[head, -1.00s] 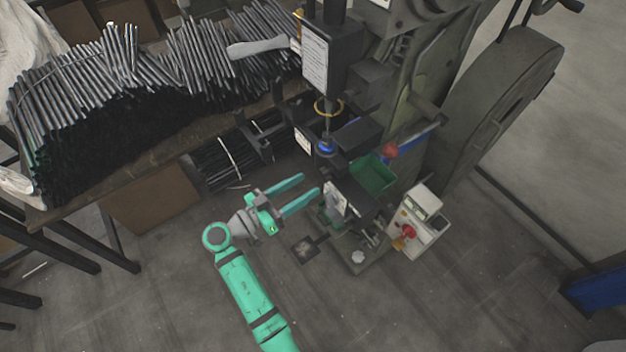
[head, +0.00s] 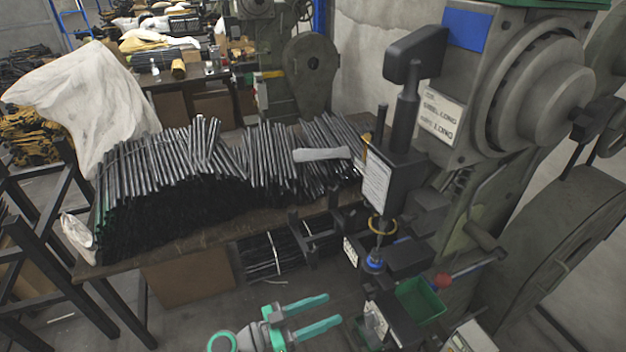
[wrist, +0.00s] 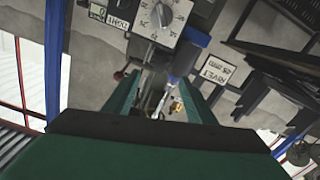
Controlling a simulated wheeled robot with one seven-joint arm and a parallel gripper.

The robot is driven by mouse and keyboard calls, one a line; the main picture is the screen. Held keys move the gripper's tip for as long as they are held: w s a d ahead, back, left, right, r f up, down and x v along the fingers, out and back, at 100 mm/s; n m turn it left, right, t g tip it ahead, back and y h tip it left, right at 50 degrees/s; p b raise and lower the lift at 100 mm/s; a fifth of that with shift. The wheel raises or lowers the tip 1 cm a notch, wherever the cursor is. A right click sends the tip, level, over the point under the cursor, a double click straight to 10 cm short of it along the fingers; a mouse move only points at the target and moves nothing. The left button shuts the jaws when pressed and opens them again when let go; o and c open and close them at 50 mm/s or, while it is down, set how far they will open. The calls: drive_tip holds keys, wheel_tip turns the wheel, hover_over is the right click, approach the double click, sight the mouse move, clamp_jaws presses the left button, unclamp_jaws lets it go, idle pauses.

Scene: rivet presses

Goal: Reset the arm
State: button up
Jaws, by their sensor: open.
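My gripper (head: 318,314) is at the bottom of the head view, its two green fingers apart with nothing between them. Its fingers point right, toward the lower part of the rivet press (head: 395,215), and it appears apart from the press. In the wrist view the gripper's green fingers (wrist: 160,105) stand to either side. A control box with a dial (wrist: 168,17), a blue part and a rivet label (wrist: 215,70) show beyond them. The rest of my arm is mostly below the head view.
A bench with bundles of dark metal rods (head: 170,175) stands left of the press. A green bin (head: 420,300) and a red ball knob (head: 442,280) are right of the gripper. A white sheet (head: 85,100) and another press (head: 300,80) stand behind.

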drive_tip(key=s+d+f+n+t+y, duration=0.1)
drive_tip(key=s+f+n+y, duration=0.15)
drive_tip(key=f, duration=0.45)
drive_tip(key=s+d+f+n+t+y, duration=0.1)
drive_tip(key=s+f+n+t+y, duration=0.1)
drive_tip(key=f+n+y, duration=0.3)
drive_tip(key=s+a+f+n+t+y, duration=0.1)
drive_tip(key=s+a+f+n+y, duration=0.35)
drive_tip(key=s+f, duration=0.45)
drive_tip(key=s+a+r+t+y, duration=0.25)
drive_tip(key=s+r+y, duration=0.35)
drive_tip(key=s, duration=0.6)
drive_tip(key=s+r+t, duration=0.1)
drive_tip(key=s+r, duration=0.2)
drive_tip(key=r, duration=0.4)
drive_tip(key=s+r+t+h, duration=0.1)
drive_tip(key=s+r, duration=0.2)
drive_tip(key=r, duration=0.5)
drive_tip(key=shift+s+d+r+m+t, duration=0.2)
drive_tip(key=shift+s+m+t, duration=0.05)
drive_tip(key=shift+m+t, duration=0.15)
drive_tip(key=c, duration=0.5)
drive_tip(key=shift+d, duration=0.1)
